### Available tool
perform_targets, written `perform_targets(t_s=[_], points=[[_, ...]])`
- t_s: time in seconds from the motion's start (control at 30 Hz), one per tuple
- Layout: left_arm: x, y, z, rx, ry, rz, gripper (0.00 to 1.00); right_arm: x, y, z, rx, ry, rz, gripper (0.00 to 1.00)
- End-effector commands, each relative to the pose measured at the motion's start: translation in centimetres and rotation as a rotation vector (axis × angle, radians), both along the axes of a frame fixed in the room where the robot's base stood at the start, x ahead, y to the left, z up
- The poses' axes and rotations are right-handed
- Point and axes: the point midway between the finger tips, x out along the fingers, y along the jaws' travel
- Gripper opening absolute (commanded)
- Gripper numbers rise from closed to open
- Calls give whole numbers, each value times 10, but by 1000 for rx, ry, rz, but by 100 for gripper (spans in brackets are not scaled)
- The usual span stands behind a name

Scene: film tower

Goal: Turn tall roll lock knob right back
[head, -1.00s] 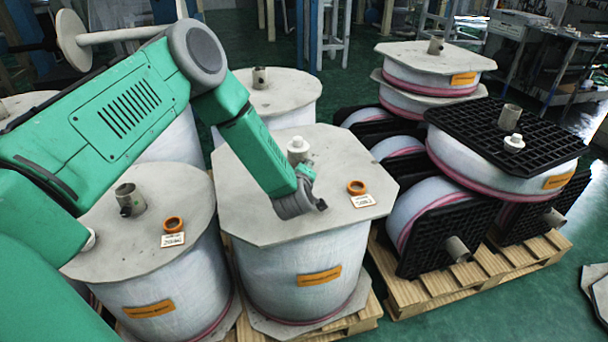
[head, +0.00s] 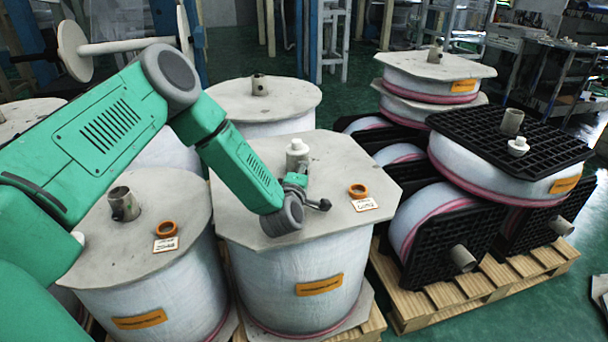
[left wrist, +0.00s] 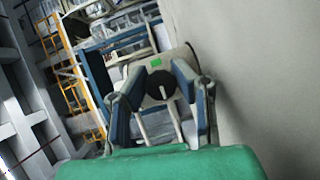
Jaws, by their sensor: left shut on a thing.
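The tall roll (head: 285,265) stands in the middle, under a grey lid with clipped corners. A tube with a white cap (head: 297,147) rises from this lid. My left gripper (head: 297,179) is low over the lid at the foot of the tube, and its own body partly hides the spot. In the left wrist view, a round black knob with a pale mark (left wrist: 160,86) sits between the two blue-grey fingertips, and the gripper is shut on it. The knob itself is not clear in the head view. My right gripper is not in view.
An orange ring (head: 358,190) and a small label (head: 365,204) lie on the lid right of my gripper. A second roll (head: 150,285) with a tube stands close on the left. Black-framed reels (head: 455,235) stand on a pallet at right.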

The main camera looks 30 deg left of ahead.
Motion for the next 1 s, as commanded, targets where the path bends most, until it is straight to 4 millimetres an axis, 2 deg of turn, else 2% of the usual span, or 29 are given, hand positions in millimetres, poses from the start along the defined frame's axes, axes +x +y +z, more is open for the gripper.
perform_targets(t_s=[0.03,0.27,0.3,0.33,0.37,0.73,0.87,1.0], points=[[-5,-1,-9,-4,21,-1,0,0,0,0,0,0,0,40],[-6,0,-9,-5,22,0,0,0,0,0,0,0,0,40],[-6,0,-9,-5,22,0,28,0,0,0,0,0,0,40],[-6,0,-9,-4,22,0,39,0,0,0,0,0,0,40],[-6,0,-9,-5,22,0,44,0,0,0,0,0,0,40],[-8,-1,-8,-3,19,-1,44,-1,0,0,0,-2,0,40],[-23,-7,-6,-4,21,-1,44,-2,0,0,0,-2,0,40],[-51,-19,-1,-5,20,-2,44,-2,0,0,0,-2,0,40]])
